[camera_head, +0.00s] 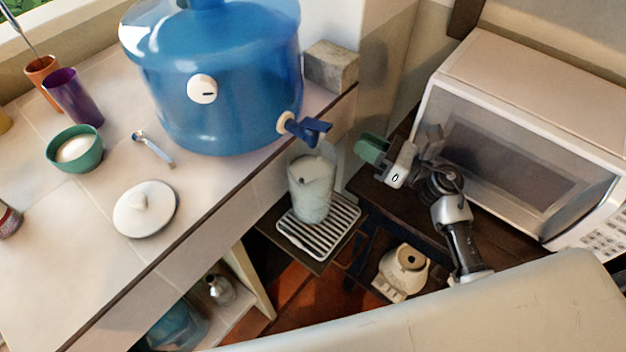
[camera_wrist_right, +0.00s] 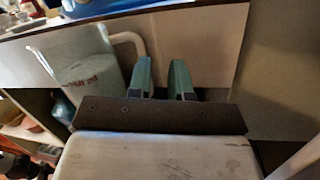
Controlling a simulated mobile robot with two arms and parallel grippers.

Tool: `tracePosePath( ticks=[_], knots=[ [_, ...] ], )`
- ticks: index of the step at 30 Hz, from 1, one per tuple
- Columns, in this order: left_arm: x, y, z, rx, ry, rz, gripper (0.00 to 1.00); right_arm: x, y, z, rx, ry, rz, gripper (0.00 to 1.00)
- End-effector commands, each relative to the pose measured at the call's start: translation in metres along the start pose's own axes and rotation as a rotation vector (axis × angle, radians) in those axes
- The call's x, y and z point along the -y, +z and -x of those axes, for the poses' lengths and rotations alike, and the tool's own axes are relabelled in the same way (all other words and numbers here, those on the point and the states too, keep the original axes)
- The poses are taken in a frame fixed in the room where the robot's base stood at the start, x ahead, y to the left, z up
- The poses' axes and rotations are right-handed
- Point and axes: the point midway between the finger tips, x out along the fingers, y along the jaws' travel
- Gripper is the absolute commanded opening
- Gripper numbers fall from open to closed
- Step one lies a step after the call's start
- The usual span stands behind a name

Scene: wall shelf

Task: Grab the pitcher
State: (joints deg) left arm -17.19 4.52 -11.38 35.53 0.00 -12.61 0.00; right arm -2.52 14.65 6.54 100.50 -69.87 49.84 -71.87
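The pitcher (camera_head: 312,187) is pale and translucent. It stands upright on a striped drip tray (camera_head: 338,227), below the blue dispenser's tap (camera_head: 305,129). In the right wrist view the pitcher (camera_wrist_right: 82,62) is at the left, with red lettering and a pale handle (camera_wrist_right: 130,40) facing my gripper. My right gripper (camera_head: 368,149) is to the right of the pitcher in the head view, apart from it. In the wrist view its two green fingers (camera_wrist_right: 163,78) stand apart with nothing seen between them. The left finger is close to the handle; contact cannot be told. My left gripper is out of view.
A large blue dispenser (camera_head: 215,80) stands on the tiled counter (camera_head: 75,260), left of the pitcher. A white microwave (camera_head: 540,80) is close to my right arm. A cream appliance (camera_head: 402,272) sits below. A lid (camera_head: 146,208) and green bowl (camera_head: 76,150) are on the counter.

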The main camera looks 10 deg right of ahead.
Motion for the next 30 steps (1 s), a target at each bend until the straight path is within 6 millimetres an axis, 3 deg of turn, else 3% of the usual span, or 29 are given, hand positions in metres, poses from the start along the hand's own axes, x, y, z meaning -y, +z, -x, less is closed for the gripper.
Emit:
tracePosePath(
  ticks=[3,8,24,30],
  knots=[
    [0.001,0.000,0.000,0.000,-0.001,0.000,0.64,-0.001,-0.017,0.004,-0.124,0.124,0.146,0.20],
    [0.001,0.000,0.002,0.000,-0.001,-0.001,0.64,-0.003,-0.028,0.006,-0.195,0.205,0.222,0.20],
    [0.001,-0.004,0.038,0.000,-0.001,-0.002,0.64,-0.015,-0.038,-0.058,-0.198,0.212,0.224,0.20],
    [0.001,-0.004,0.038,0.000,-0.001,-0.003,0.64,-0.016,-0.042,-0.064,-0.200,0.212,0.227,0.20]
  ],
)
